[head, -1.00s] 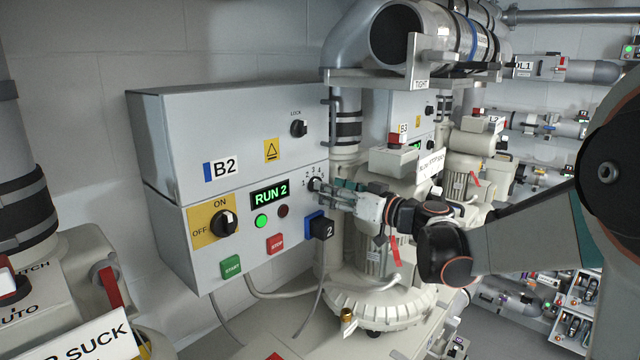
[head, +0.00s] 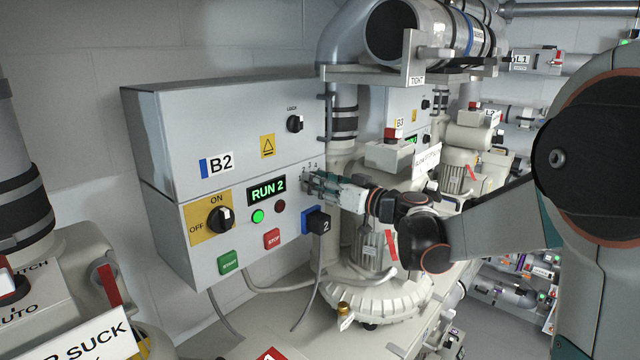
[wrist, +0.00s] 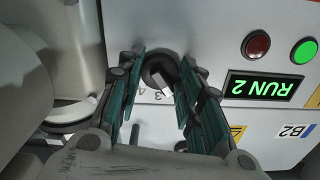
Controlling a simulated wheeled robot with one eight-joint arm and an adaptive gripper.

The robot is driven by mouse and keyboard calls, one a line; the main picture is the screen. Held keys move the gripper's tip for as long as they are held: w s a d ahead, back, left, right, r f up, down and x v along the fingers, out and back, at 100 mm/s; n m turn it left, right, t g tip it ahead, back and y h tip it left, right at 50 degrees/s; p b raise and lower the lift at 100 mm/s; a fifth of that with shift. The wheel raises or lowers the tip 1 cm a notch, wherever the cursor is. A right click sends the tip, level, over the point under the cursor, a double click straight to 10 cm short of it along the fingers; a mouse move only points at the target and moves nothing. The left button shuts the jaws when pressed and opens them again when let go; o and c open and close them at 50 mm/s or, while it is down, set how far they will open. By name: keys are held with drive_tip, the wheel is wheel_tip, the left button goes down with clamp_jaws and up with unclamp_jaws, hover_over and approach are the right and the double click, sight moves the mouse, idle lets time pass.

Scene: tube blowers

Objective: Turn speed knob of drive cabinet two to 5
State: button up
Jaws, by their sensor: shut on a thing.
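Drive cabinet B2 (head: 235,130) is a grey two-part box with a green display (head: 267,189) reading "RUN 2". Its black speed knob (wrist: 158,70) sits on the front panel, with dial numerals such as 3 and 4 beside it in the wrist view. My gripper (head: 310,183) reaches the panel from the right; its green-grey fingers (wrist: 160,85) stand on both sides of the knob and are shut on it. In the head view the fingers hide the knob. I cannot read the knob's exact setting.
An ON/OFF switch (head: 219,219), a green START button (head: 229,262), a red STOP button (head: 271,239), lamps and a blue-black plug (head: 316,221) surround the display. A pipe and blower (head: 365,285) stand close right of the cabinet.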

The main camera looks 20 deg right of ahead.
drive_tip(key=shift+m+b, duration=0.35)
drive_tip(key=shift+m, duration=0.05)
drive_tip(key=m+b, duration=0.2)
drive_tip(key=m, duration=0.1)
drive_tip(key=shift+f+m+b, duration=0.1)
drive_tip(key=shift+m+b, duration=0.2)
drive_tip(key=shift+b, duration=0.05)
drive_tip(key=m+b, duration=0.3)
drive_tip(key=m, duration=0.3)
drive_tip(key=m+b, duration=0.2)
drive_tip(key=m, duration=0.4)
drive_tip(key=shift+m+b, duration=0.7)
drive_tip(key=shift+m, duration=1.6)
drive_tip(key=o, duration=1.1)
drive_tip(key=shift+c, duration=0.2)
